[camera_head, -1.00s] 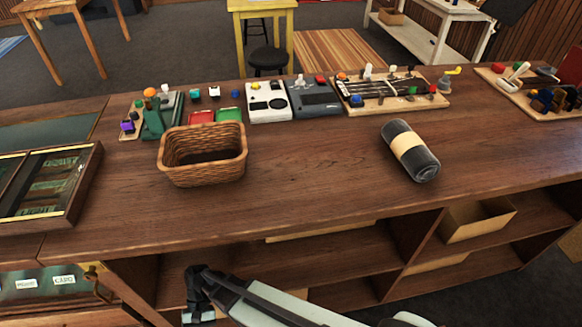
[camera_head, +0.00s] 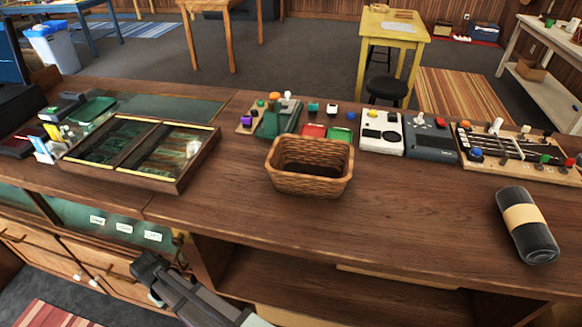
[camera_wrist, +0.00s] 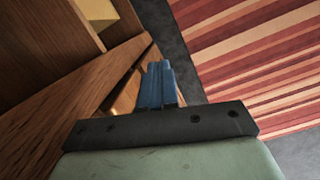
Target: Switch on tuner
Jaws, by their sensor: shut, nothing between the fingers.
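Two control boxes stand side by side at the back of the wooden counter in the head view. One is white (camera_head: 381,133) with a yellow button and dark round parts. The other is dark grey (camera_head: 431,140) with a red button and a pale raised control. I cannot tell which is the tuner, or whether either is on. My gripper (camera_wrist: 159,68) shows in the wrist view with its blue fingers together and empty. In the head view my arm's end is low in front of the counter, well away from both boxes.
A wicker basket (camera_head: 310,167) stands in front of the boxes' left side. A dark rolled cloth (camera_head: 527,226) lies at right. A pegboard (camera_head: 520,155) adjoins the grey box. A glass-topped case (camera_head: 140,151) is at left. The counter's middle front is clear.

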